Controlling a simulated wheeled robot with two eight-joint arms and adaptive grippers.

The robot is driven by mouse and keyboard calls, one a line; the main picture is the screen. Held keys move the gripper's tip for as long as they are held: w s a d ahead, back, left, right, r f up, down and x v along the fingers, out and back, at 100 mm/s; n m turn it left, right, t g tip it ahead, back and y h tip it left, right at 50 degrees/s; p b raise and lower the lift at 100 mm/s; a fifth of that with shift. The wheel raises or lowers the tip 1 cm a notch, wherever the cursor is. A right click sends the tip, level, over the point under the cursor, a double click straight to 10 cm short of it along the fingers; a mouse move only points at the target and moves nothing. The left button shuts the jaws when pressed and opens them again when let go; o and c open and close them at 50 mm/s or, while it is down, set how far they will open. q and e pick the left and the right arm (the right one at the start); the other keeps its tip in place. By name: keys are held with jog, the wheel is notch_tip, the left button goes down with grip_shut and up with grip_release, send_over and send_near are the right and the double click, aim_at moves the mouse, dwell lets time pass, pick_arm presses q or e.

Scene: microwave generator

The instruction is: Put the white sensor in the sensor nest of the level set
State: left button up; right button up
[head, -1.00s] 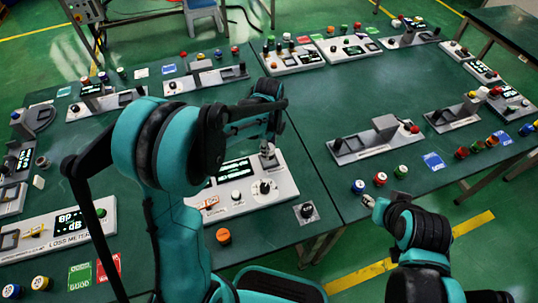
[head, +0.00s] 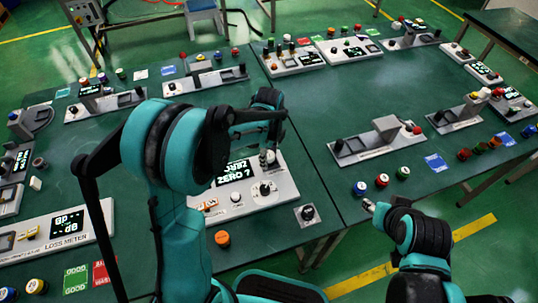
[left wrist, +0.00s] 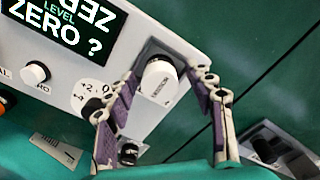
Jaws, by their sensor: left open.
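The level set (head: 280,190) is a white panel with a lit display reading "ZERO ?" and several knobs. In the left wrist view its display (left wrist: 60,28) reads "LEVEL ZERO ?". The white sensor (left wrist: 160,82), a short cylinder with small print, stands at the dark square sensor nest (left wrist: 154,48) near the panel's end; it appears seated in it. My left gripper (head: 268,160) is open around the sensor, its purple-padded fingers (left wrist: 161,76) on either side with visible gaps. The nest's lower part is hidden.
A small grey block with a black knob (head: 307,214) lies right of the level set. An orange cap (head: 222,239) lies in front. The loss meter (head: 95,232) is at left.

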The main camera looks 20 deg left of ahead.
aim_at(269, 154)
pick_arm(q)
notch_tip(269, 154, up, 11)
jog(key=p, duration=0.4)
jog(key=s+a+r+n+t, duration=0.1)
jog(key=s+r+n+t, duration=0.2)
jog(key=s+n, duration=0.5)
jog(key=s+a+r+n+t, duration=0.1)
jog(key=s+r+n+t, duration=0.2)
jog(key=s+n, duration=0.6)
jog(key=n+t, duration=0.1)
jog(key=n, duration=0.2)
jog(key=shift+a+r, duration=0.15)
jog(key=shift+a, duration=0.25)
dwell(0.5)
